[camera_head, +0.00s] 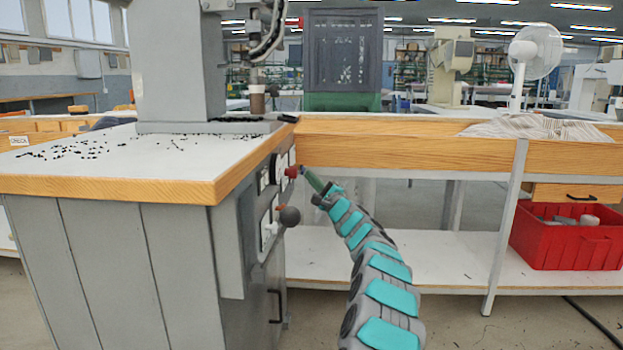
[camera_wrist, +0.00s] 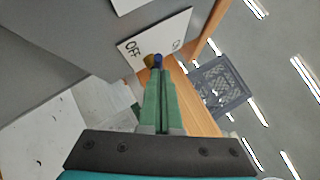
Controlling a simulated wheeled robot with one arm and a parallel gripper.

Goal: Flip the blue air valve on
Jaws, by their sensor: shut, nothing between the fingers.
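The blue air valve (camera_wrist: 158,60) shows in the wrist view as a small blue handle next to a brass body (camera_wrist: 150,60). It sits on a white plate (camera_wrist: 150,37) marked OFF on the left and ON on the right. My gripper (camera_wrist: 157,73) has long green fingers pressed together, with the tips right at the blue handle. The tips partly cover the handle, so I cannot tell contact or which label it points to. In the head view my gripper (camera_head: 312,178) reaches to the bench's right side panel. I cannot make out the valve there.
A red knob (camera_head: 291,172) sits just left of my fingertips, and a dark ball knob (camera_head: 290,216) sticks out below. The grey press bench (camera_head: 140,260) stands left. A wooden-edged table (camera_head: 420,150) lies behind my arm; a red bin (camera_head: 565,240) sits on its lower shelf.

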